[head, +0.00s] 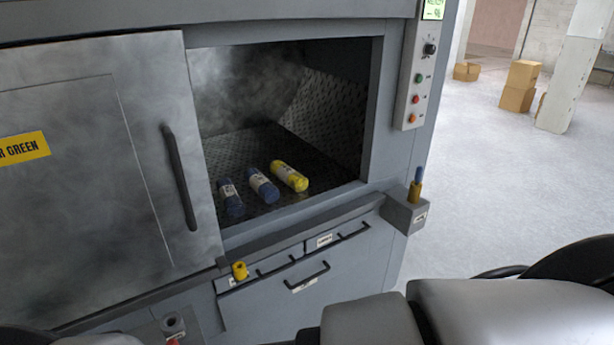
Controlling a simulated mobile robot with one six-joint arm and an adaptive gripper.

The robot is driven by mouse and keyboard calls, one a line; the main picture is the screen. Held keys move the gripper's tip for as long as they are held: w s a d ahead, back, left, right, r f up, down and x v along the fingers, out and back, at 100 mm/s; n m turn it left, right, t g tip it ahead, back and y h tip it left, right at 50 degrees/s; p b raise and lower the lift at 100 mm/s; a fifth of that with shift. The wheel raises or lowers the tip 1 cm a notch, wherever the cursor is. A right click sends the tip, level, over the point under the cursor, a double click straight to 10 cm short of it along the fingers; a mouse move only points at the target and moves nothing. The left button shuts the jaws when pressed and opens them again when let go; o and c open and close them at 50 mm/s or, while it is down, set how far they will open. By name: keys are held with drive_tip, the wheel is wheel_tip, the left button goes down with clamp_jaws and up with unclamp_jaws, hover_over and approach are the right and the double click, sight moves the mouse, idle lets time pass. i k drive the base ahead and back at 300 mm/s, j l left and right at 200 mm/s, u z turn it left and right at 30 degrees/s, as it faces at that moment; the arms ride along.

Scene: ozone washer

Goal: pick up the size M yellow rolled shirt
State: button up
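A yellow rolled shirt (285,170) with a white label band lies on the perforated floor inside the washer's open chamber. It is the rightmost of three rolls lying side by side. The size on its label is too small to read. My gripper is not in view; only parts of my own body show along the bottom edge.
Two blue rolls (263,185) (228,196) lie left of the yellow one. The sliding door with a black handle (180,178) covers the washer's left side. A grey box (405,213) holding a blue and yellow item juts from the right corner. Open floor lies right.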

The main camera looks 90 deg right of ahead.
sight(288, 175)
drive_tip(key=z, duration=2.95)
drive_tip(key=k+j+u, duration=0.15)
drive_tip(key=k+u, duration=0.3)
drive_tip(key=k, duration=0.2)
drive_tip(key=i+l+u, duration=0.15)
drive_tip(key=u, duration=0.25)
drive_tip(key=i+l+u, duration=0.1)
drive_tip(key=l+u, duration=0.15)
drive_tip(key=u, duration=0.15)
drive_tip(key=i+l+u, duration=0.1)
drive_tip(key=l+u, duration=0.15)
drive_tip(key=u, duration=0.15)
drive_tip(key=l+u, duration=0.35)
drive_tip(key=i+l, duration=0.1)
drive_tip(key=l, duration=0.5)
drive_tip(key=i+l, duration=0.1)
drive_tip(key=l, duration=1.15)
drive_tip(key=i+l, duration=0.15)
drive_tip(key=l, duration=0.45)
